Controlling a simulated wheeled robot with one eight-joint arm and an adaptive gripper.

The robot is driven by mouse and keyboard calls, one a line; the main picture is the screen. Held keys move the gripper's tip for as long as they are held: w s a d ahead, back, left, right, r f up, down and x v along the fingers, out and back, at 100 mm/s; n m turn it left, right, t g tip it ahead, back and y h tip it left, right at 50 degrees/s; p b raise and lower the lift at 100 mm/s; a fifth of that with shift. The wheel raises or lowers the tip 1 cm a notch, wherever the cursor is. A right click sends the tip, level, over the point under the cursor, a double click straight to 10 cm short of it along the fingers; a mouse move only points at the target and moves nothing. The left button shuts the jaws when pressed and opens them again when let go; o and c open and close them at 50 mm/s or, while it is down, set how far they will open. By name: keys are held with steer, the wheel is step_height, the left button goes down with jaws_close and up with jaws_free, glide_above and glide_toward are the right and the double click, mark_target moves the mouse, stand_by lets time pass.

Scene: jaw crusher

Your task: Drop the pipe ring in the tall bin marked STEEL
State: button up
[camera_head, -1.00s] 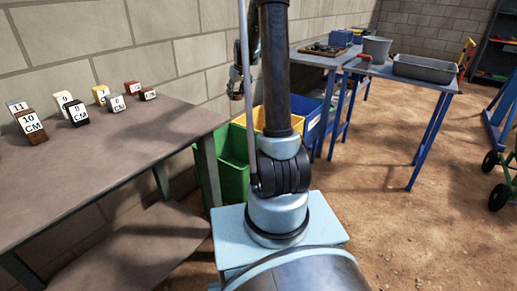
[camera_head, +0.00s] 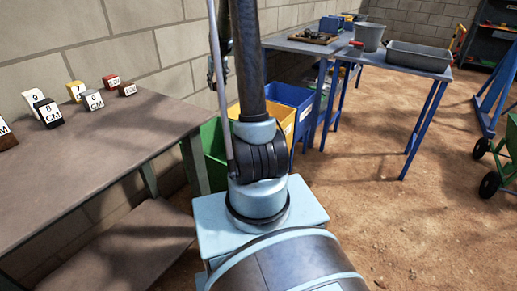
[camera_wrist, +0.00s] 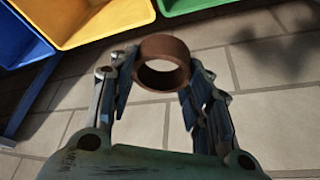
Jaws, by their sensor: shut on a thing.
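The pipe ring (camera_wrist: 165,46) is a short, rusty brown tube. In the wrist view it sits between the fingertips of my gripper (camera_wrist: 158,82), which is shut on it, with its opening facing the camera. The ring is held in the air before a block wall. In the head view my arm hides the ring. A green bin (camera_head: 213,150), a yellow bin (camera_head: 288,126) and a blue bin (camera_head: 290,95) stand in a row by the wall. Parts of all three show at the top left of the wrist view. I can read no STEEL mark on any bin.
A grey table (camera_head: 110,150) with several numbered blocks stands at the left. A blue-legged table (camera_head: 400,65) with a bucket (camera_head: 369,37) and a grey tray (camera_head: 420,56) stands behind the bins. The dirt floor at the right is clear up to a green wheeled cart (camera_head: 508,150).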

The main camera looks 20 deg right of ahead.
steer(key=w+d+f+m+g+h, duration=0.2)
steer(key=d+f+m+g+h, duration=0.3)
steer(key=d+f+m, duration=1.8)
steer(key=shift+s+d+f+m+g+y, duration=0.7)
steer(key=shift+f+m, duration=1.4)
steer(key=shift+f, duration=1.2)
steer(key=shift+s+d+f+m+g+y, duration=0.75)
steer(key=shift+f+m, duration=1.35)
steer(key=shift+f, duration=1.25)
steer(key=shift+s+d+f+m+g+y, duration=0.75)
steer(key=shift+f+m, duration=1.35)
steer(key=shift+f, duration=1.2)
steer(key=shift+s+a, duration=0.1)
steer(key=shift+a, duration=0.05)
steer(key=o, duration=1.3)
